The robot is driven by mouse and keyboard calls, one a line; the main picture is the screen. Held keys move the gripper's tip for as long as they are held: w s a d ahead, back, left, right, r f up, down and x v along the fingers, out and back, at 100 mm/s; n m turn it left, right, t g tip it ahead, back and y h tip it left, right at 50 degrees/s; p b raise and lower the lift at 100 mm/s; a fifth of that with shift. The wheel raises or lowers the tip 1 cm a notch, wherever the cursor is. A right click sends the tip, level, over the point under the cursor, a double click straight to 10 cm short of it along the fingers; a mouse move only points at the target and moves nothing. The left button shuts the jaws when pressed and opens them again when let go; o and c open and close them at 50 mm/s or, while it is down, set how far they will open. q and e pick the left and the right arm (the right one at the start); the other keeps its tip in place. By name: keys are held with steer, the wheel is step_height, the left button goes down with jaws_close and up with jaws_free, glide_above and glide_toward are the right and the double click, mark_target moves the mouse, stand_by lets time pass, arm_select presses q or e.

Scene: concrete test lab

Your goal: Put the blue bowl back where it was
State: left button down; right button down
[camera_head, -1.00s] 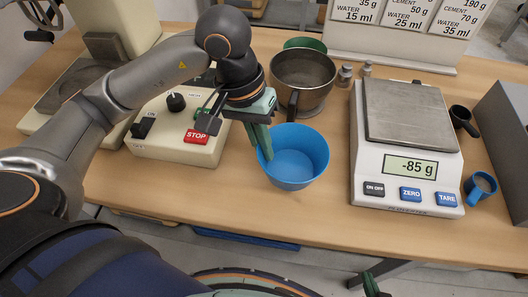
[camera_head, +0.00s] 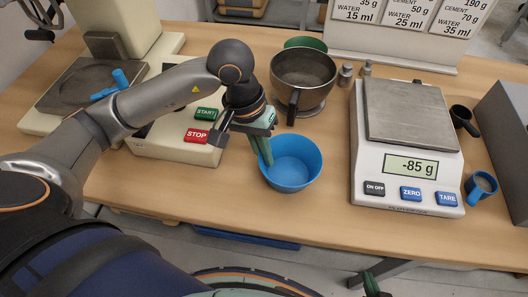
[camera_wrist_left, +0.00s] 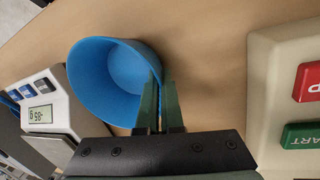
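The blue bowl (camera_head: 296,172) is upright over the wooden table, between the control box and the scale. My left gripper (camera_head: 262,152) is at its left rim in the head view. In the left wrist view, the blue bowl (camera_wrist_left: 105,75) has its wall between the two green fingers of my left gripper (camera_wrist_left: 160,95), one inside and one outside, with hardly any gap. Whether the bowl's base touches the table is hard to tell.
A scale (camera_head: 406,150) reading -85 g stands right of the bowl. A metal pot (camera_head: 303,75) stands behind it, and a control box (camera_head: 160,148) with START and STOP buttons to its left. A small blue cup (camera_head: 480,188) is far right. Table in front of the bowl is clear.

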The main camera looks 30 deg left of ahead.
arm_select(q)
steer(key=c, duration=1.1)
jaws_free()
steer(key=shift+r+p, duration=0.3)
steer(key=shift+p, duration=0.25)
steer(key=v, duration=1.1)
steer(key=shift+a+r+b, duration=0.15)
steer(key=shift+r+b, duration=0.15)
